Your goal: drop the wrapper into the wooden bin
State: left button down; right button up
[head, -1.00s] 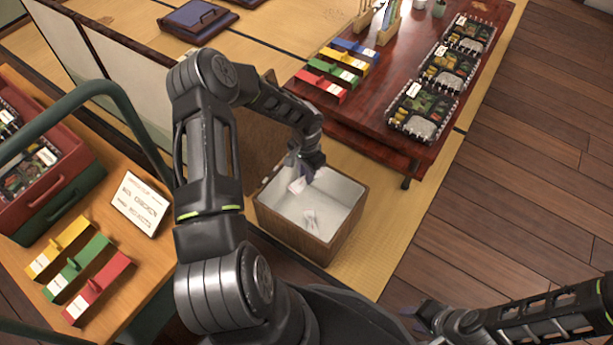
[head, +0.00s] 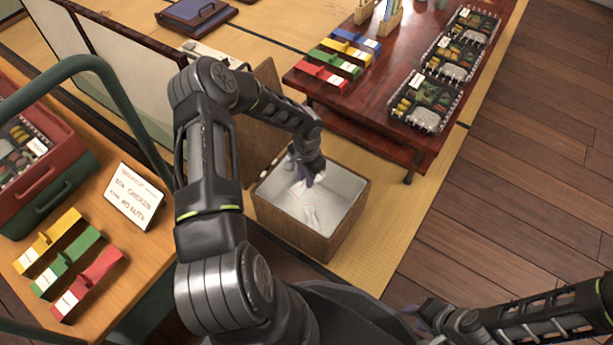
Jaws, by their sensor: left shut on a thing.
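The wooden bin (head: 340,238) stands on the tatami in the middle of the head view, with a pale inside. My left gripper (head: 309,180) reaches over the bin's opening from the left. It is shut on a small white wrapper (head: 298,188), partly hidden by the fingers. Another crumpled white piece (head: 311,216) lies in the bin below it. My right gripper (head: 424,316) is at the bottom right, away from the bin. Its fingers are dark and small, and I cannot tell whether they are open.
A low dark red table (head: 375,114) behind the bin bears bento boxes (head: 424,105) and coloured boxes. At left, a wooden cart (head: 100,220) holds a sign (head: 135,197), coloured boxes and a red-green crate (head: 45,190). A screen (head: 120,70) stands behind. The wooden floor at right is clear.

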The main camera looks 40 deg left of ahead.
pick_arm(q)
jog(key=c, duration=1.3)
grip_release()
jog(key=shift+o, duration=0.2)
jog(key=shift+r, duration=0.1)
notch_tip(320, 180, up, 8)
jog(key=p, duration=0.3)
jog(key=shift+f, duration=0.2)
